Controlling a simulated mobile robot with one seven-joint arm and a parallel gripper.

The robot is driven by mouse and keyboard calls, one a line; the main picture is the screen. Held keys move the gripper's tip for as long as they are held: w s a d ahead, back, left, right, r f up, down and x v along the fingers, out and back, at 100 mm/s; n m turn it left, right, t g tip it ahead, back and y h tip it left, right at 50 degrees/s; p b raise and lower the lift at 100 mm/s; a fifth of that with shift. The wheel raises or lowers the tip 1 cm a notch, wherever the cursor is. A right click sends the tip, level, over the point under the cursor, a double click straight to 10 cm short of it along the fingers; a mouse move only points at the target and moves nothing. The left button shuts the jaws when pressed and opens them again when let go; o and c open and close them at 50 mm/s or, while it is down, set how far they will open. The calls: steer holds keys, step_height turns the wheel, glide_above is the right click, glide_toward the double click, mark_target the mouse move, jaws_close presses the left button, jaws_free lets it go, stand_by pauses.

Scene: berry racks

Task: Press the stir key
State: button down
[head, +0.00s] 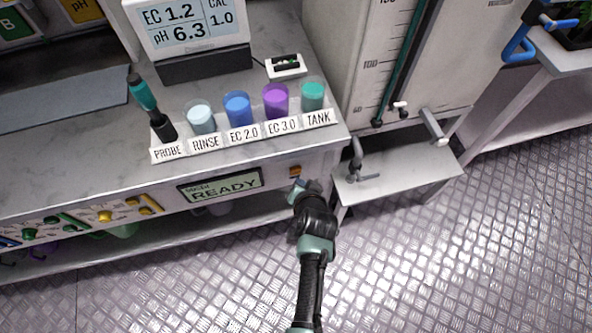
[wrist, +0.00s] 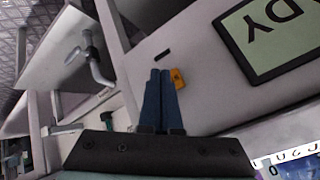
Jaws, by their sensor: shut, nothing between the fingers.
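A small orange key (head: 295,171) sits on the front panel of the bench, right of the display reading READY (head: 219,186). No label is legible on it, so I cannot tell for sure that it is the stir key. In the wrist view the orange key (wrist: 178,78) shows just right of my fingertips, partly behind them. My gripper (head: 299,186) is shut and empty, its tips just below the key in the head view. The closed fingers also show in the wrist view (wrist: 160,74). I cannot tell whether they touch the panel.
On the bench top stand a probe (head: 148,103) and several cups, including the teal tank cup (head: 312,96), behind a label strip. A meter (head: 194,35) stands behind them. A low shelf (head: 405,172) with a tap (head: 356,160) is at right. The floor in front is clear.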

stand_by(0.4)
steer(key=shift+w+a, duration=0.15)
steer(key=shift+w, duration=0.25)
steer(key=shift+w+a+b, duration=0.15)
steer(key=shift+w+b, duration=0.2)
steer(key=shift+w, duration=0.1)
stand_by(0.6)
stand_by(0.3)
steer(key=shift+s+d+p, duration=0.3)
steer(key=shift+s+p, duration=0.15)
steer(key=shift+s, duration=0.4)
steer(key=shift+s+d+p, duration=0.25)
steer(key=shift+s+p, duration=0.05)
steer(key=shift+s, duration=0.5)
steer(key=shift+s+d+p, duration=0.25)
steer(key=shift+s, duration=0.5)
steer(key=shift+s+d+p, duration=0.25)
steer(key=shift+s+p, duration=0.05)
steer(key=shift+s, duration=0.5)
